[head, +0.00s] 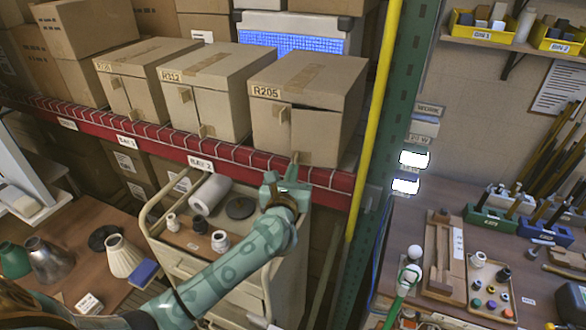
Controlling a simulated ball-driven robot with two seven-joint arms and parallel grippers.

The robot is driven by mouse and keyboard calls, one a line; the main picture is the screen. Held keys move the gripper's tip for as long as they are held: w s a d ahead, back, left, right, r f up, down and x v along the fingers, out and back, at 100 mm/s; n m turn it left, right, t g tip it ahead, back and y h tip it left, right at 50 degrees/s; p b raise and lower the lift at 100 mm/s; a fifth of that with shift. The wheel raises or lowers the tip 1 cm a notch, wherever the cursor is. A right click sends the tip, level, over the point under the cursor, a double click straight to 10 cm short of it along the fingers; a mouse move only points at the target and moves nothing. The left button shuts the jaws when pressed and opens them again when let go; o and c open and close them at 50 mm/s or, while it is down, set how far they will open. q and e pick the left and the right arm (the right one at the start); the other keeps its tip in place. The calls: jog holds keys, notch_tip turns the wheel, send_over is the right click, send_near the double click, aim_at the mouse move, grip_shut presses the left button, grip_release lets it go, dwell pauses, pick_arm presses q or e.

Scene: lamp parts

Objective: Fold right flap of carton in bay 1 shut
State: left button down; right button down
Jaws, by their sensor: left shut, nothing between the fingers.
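Three cartons stand in a row on the red-edged shelf: a left one (148,99), a middle one marked R312 (220,107) and a right one marked R205 (312,135). The BAY 1 label (127,141) is on the beam below the left and middle cartons. Each carton has small tabs on its front, and a dark gap shows below the top edge of R205. I cannot tell which panel is the right flap. My left gripper (288,181) is shut and empty, in front of the beam below R205. My right gripper is not in view.
The red beam (230,167) with wire mesh runs under the cartons. A yellow pole (372,120) and green upright (398,130) stand right of R205. A cart (180,240) with several parts is below. A workbench (400,225) is at right.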

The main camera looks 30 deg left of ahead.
aim_at(293, 156)
pick_arm(q)
jog(key=shift+w+a, duration=0.15)
jog(key=shift+w, duration=0.3)
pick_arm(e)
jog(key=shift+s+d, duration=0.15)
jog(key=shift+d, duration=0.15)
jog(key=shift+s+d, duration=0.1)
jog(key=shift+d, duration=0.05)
pick_arm(q)
jog(key=shift+w+a+b, duration=0.35)
jog(key=shift+w+a, duration=0.6)
jog(key=shift+w, duration=0.1)
jog(key=shift+s, duration=0.1)
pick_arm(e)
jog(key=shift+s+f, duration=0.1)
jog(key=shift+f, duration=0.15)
pick_arm(q)
jog(key=shift+d, duration=0.1)
